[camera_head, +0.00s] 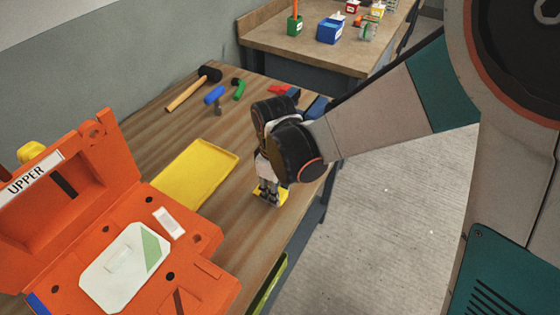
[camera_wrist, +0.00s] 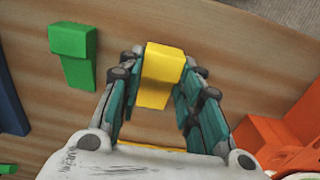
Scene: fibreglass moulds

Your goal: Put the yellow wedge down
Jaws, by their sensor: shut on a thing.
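The yellow wedge (camera_wrist: 161,75) is between the two fingers of my gripper (camera_wrist: 163,62) in the wrist view, with its wider end facing outward. In the head view my gripper (camera_head: 268,188) points down over the right side of the wooden table (camera_head: 245,150), near its edge. A bit of the yellow wedge (camera_head: 277,195) shows below the fingers there. I cannot tell whether the wedge touches the table or hangs just above it.
A yellow tray (camera_head: 195,175) and the open orange mould (camera_head: 185,250) marked UPPER lie to the left. A mallet (camera_head: 190,90), a blue piece (camera_head: 214,95), a green piece (camera_head: 239,90) and a red piece (camera_head: 279,89) lie farther back. Bare wood surrounds my gripper.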

